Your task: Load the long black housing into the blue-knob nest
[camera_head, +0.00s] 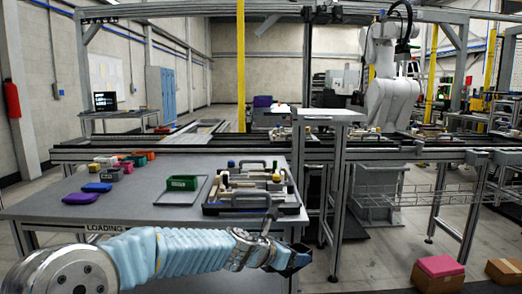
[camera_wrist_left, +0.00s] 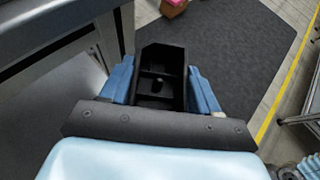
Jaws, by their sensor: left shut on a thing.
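My left gripper (camera_head: 287,257) is at the front of the table, beyond its right front corner. In the left wrist view its two blue fingers (camera_wrist_left: 162,82) are shut on the black housing (camera_wrist_left: 158,60), a dark open box with inner dividers. In the head view the housing is a small dark shape at the gripper's end, hard to tell from the fingers. The fixture pallet (camera_head: 252,211) lies on the right part of the table, with several pale blocks, grey handles and coloured knobs. I cannot make out which nest has the blue knob. My right gripper is not in view.
A green bin (camera_head: 182,183) stands in a grey tray left of the pallet. A purple block (camera_head: 80,198), a blue block (camera_head: 97,187) and several small bins lie further left. A grey stand (camera_head: 333,116) rises right of the table. The table's front middle is clear.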

